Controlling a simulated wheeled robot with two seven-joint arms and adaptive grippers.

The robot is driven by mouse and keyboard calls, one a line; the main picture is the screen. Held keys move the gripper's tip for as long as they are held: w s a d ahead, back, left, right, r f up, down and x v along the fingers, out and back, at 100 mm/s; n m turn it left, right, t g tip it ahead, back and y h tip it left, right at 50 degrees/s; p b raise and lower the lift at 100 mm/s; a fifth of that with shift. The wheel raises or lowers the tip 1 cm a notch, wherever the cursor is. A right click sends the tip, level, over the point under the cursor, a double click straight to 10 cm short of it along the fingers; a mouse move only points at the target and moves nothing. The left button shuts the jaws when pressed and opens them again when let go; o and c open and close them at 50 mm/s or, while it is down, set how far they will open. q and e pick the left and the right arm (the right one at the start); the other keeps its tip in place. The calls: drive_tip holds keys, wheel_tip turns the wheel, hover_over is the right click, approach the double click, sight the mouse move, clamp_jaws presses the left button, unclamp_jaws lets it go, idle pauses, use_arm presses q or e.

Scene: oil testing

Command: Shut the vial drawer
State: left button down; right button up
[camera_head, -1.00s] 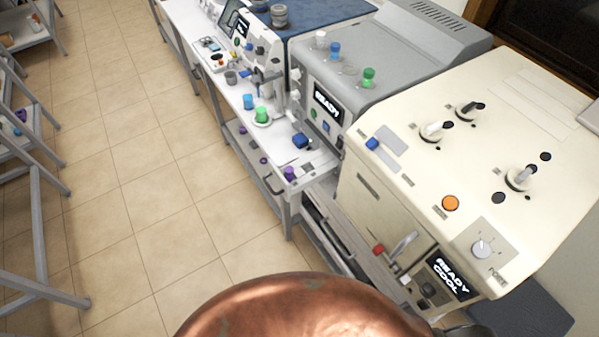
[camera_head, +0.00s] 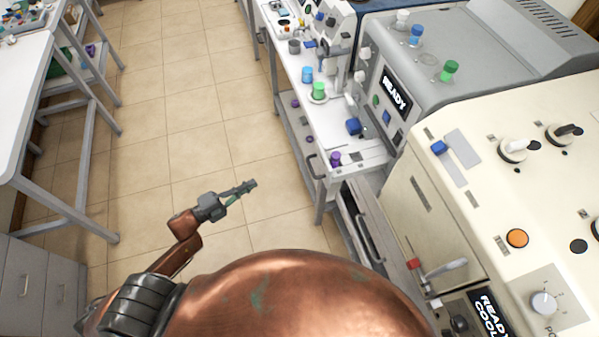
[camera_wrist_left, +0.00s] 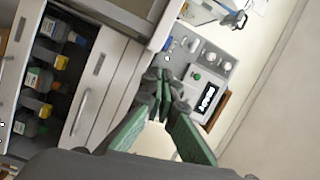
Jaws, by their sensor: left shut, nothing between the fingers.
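My left gripper (camera_head: 243,189) is shut and empty, held out over the tiled floor to the left of the white bench. It also shows in the left wrist view (camera_wrist_left: 164,92), with green fingers meeting at the tips. In the head view a drawer front with a long handle (camera_head: 370,240) sits low beside the cream machine. I cannot tell which front is the vial drawer's. My right gripper is out of view.
The white bench (camera_head: 338,108) carries blue, green and purple capped vials. A grey machine (camera_head: 440,100) and a cream machine (camera_head: 470,215) stand at the right. A table (camera_head: 22,95) stands at the left. The floor between is clear.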

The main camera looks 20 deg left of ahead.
use_arm(q)
drive_tip(key=s+d+r+m+g+h, duration=0.35)
drive_tip(key=d+r+m, duration=0.25)
drive_tip(key=r, duration=0.3)
drive_tip(key=p+x, duration=0.1)
drive_tip(key=x, duration=1.2)
drive_tip(key=shift+w+r+n+t+h, duration=0.15)
drive_tip(key=shift+r+n+t+h, duration=0.2)
drive_tip(key=shift+r+h, duration=0.1)
drive_tip(key=shift+d, duration=0.15)
